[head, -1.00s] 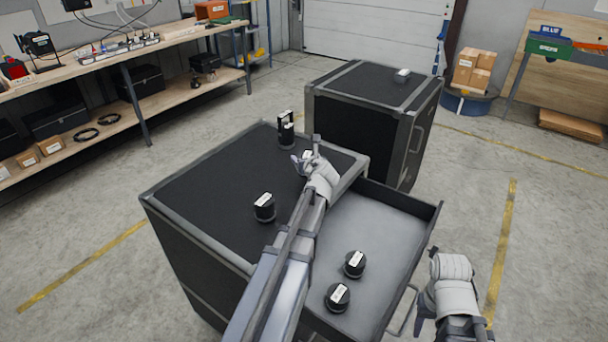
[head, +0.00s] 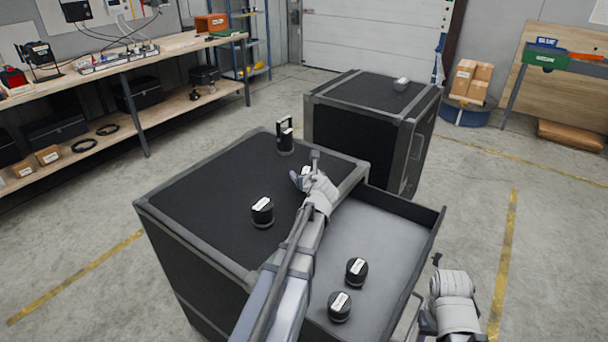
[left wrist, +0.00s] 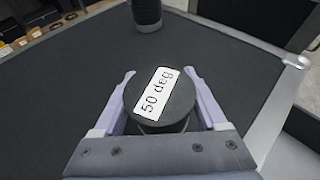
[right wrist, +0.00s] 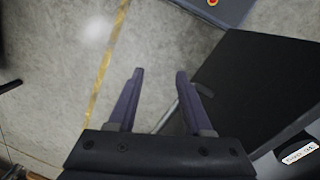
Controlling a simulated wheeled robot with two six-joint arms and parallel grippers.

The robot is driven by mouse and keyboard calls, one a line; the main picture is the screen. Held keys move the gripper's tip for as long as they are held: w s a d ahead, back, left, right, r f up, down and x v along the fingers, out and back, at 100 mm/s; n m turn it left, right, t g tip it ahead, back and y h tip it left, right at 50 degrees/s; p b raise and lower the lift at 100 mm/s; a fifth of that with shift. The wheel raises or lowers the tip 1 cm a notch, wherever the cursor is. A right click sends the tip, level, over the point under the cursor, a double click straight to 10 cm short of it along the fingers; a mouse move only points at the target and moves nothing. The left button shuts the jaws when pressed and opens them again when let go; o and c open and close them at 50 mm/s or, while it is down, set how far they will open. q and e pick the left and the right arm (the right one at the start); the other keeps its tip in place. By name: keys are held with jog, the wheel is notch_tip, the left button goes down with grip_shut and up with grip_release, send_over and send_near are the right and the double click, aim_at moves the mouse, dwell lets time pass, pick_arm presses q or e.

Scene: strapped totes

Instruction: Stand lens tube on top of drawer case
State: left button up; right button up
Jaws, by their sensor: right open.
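In the head view my left gripper (head: 308,172) is over the right part of the black top of the drawer case (head: 205,185); the tube is mostly hidden there. I cannot tell whether the tube touches the top. My right gripper (right wrist: 160,72) is open and empty, beside the open drawer (head: 385,235) in the head view.
A similar labelled black piece (head: 262,212) stands on the case top, and a taller one with a loop (head: 285,140) stands near its back. Two more (head: 357,271) (head: 339,306) are in the drawer. A second case (head: 360,95) stands behind. The case top's left part is clear.

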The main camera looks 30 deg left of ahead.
pick_arm(q)
jog(key=o, duration=0.4)
jog(key=shift+c, duration=0.2)
jog(key=shift+s+d+r+p, duration=0.1)
jog(key=shift+r+p, duration=0.4)
jog(key=p+v, duration=0.4)
jog(key=v, duration=0.7)
jog(key=shift+s+d, duration=0.2)
jog(key=shift+s, duration=0.1)
